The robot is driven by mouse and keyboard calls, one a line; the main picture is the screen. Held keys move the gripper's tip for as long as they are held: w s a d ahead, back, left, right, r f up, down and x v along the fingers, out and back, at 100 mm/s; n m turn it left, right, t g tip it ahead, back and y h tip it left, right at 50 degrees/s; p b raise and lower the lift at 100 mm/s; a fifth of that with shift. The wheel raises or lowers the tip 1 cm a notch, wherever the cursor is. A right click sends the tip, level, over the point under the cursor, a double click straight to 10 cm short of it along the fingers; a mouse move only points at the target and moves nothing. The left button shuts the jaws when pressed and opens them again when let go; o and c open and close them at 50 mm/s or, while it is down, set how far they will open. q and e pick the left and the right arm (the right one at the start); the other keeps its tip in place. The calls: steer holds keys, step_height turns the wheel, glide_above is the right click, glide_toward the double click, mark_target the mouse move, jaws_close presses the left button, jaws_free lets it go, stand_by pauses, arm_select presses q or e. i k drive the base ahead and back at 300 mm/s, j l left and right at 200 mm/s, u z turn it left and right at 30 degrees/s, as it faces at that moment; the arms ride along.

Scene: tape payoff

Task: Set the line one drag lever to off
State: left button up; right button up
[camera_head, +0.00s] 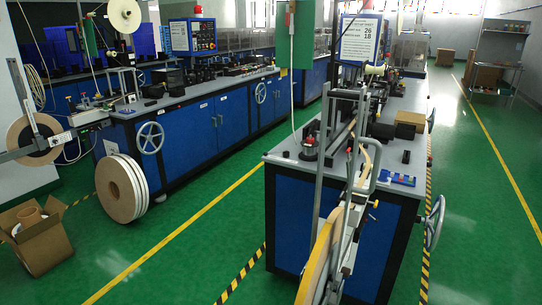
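Neither of my grippers shows in the head view. Two tape payoffs are in view, and I cannot tell which is line one. One is a reel (22,140) of pale tape on a metal arm at the left edge, with a small reddish part near its hub. The other is a large yellow-edged reel (318,265), seen nearly edge-on at the front end of the right machine. No drag lever or off marking can be clearly made out at this size.
Blue-fronted machine benches stand left (190,140) and right (285,215), with a green floor aisle between them. Large spare reels (118,190) lean by the left bench. An open cardboard box (42,245) sits at front left. Handwheels (434,222) stick out from the benches.

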mark_target(265, 154)
steer(key=k+j, duration=0.1)
steer(key=j, duration=0.3)
steer(key=k+j, duration=0.1)
steer(key=j, duration=0.3)
steer(key=k+j+z, duration=0.1)
steer(key=j, duration=0.3)
steer(key=k+j, duration=0.1)
steer(key=j, duration=0.3)
steer(key=i+j, duration=0.15)
steer(key=j, duration=0.2)
steer(key=i+j+z, duration=0.1)
steer(key=j, duration=0.3)
steer(key=i+j, duration=0.15)
steer(key=j, duration=0.2)
steer(key=i+j+z, duration=0.1)
steer(key=j, duration=0.3)
steer(key=i+j+z, duration=0.3)
steer(key=i+j, duration=1.6)
